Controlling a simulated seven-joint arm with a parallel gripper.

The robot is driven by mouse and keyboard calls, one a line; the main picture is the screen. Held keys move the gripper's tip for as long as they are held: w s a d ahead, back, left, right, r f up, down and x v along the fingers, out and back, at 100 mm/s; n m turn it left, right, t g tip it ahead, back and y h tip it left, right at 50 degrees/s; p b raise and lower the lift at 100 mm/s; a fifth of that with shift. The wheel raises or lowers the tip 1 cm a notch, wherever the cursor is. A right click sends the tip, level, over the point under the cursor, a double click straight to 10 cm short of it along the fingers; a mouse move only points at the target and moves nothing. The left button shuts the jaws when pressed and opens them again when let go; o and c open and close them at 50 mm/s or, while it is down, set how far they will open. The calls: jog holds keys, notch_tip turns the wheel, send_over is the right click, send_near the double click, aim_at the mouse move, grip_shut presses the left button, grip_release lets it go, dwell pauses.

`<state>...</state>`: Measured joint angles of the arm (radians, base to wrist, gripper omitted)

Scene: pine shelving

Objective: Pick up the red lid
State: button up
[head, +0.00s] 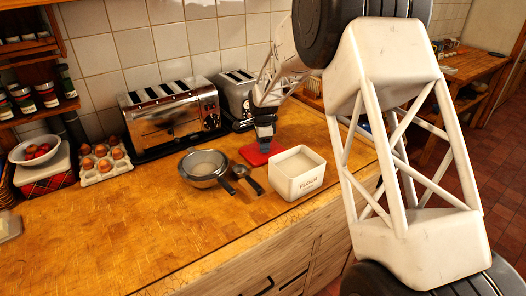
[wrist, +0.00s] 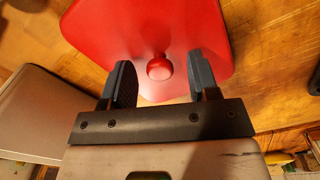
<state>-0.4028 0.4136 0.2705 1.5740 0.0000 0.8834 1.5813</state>
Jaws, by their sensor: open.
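The red lid (wrist: 115,28) lies flat on the wooden counter, with a round red knob (wrist: 159,67) at its middle. In the head view the lid (head: 255,154) shows behind the white flour box, partly covered by my gripper. My gripper (wrist: 157,85) is open, with one dark finger on either side of the knob in the wrist view. I cannot tell whether the fingertips touch the lid. In the head view my gripper (head: 265,143) points down over the lid.
The open flour box (head: 297,172) stands right beside the lid. Sieves and pans (head: 205,167) lie to the left. Two toasters (head: 172,115) (head: 236,92) stand behind along the tiled wall. An egg tray (head: 104,162) is further left. The front left counter is clear.

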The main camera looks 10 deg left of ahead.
jog(key=c, duration=1)
jog(key=shift+r, duration=0.15)
jog(key=shift+r, duration=4.85)
jog(key=shift+s+d+r, duration=1.25)
jog(key=shift+s+d, duration=1.15)
jog(key=shift+s, duration=0.2)
jog(key=shift+s+d+r, duration=1.25)
jog(key=shift+s+d, duration=1.1)
jog(key=shift+s, duration=0.3)
jog(key=shift+s+d+r, duration=1.25)
jog(key=shift+s+d, duration=1.15)
jog(key=shift+s, duration=0.2)
